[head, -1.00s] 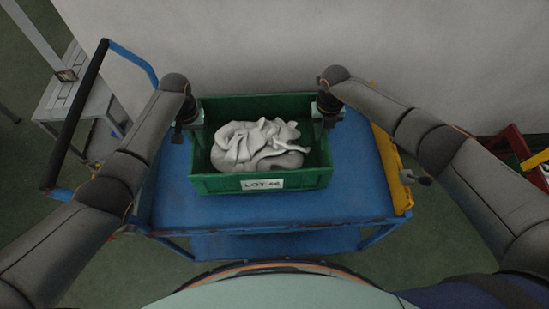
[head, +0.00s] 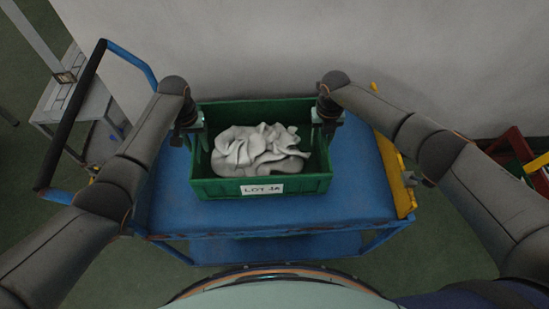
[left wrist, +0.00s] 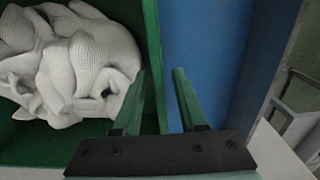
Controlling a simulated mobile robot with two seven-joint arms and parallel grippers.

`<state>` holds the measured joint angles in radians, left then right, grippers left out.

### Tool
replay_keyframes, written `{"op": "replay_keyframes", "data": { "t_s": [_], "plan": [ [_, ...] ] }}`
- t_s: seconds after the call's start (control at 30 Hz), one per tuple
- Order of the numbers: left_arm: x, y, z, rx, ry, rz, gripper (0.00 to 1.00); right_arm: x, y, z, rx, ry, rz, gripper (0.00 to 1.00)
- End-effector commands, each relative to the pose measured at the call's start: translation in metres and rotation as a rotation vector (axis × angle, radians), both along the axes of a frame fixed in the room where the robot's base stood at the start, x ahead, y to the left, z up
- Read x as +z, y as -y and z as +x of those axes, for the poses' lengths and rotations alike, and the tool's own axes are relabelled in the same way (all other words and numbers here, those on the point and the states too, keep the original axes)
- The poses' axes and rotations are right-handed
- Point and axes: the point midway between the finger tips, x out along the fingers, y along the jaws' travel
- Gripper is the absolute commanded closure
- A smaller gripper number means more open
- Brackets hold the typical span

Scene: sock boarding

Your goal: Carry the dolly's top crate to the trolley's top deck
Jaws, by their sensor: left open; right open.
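The green crate (head: 214,188) stands on the blue top deck of the trolley (head: 170,212), with white-grey socks (head: 258,150) heaped inside and a lot label on its front wall. My left gripper (head: 194,134) is at the crate's left wall. In the left wrist view its open fingers (left wrist: 158,100) straddle that wall (left wrist: 153,50), one finger inside the crate and one outside over the blue deck. My right gripper (head: 328,125) is open at the crate's right wall; its fingertips are hard to make out. The dolly is not identifiable in view.
The trolley has a black and blue push handle (head: 75,115) at left and a yellow part (head: 394,170) on its right edge. A pale wall is close behind. A grey bench (head: 75,105) stands at left, red and green items (head: 520,150) at right.

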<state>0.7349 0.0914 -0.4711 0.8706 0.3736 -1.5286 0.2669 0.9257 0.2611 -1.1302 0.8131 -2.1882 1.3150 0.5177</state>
Motion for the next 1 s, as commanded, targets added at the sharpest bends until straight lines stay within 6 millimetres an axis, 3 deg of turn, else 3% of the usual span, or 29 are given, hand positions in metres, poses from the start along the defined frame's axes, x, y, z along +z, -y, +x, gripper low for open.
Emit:
{"op": "replay_keyframes", "data": {
  "t_s": [0.5,0.77,1.0],
  "plan": [
    [0.097,-0.001,0.001,0.001,0.002,0.001,0.59,0.0,0.0,0.0,0.001,0.0,0.0,0.59],
    [0.113,-0.001,0.0,0.002,0.0,0.001,0.59,0.005,0.0,0.0,0.001,0.001,0.001,0.59],
    [0.112,-0.001,0.0,0.001,-0.001,0.001,0.59,0.043,0.0,0.002,0.003,0.005,0.001,0.59]
  ]
}}
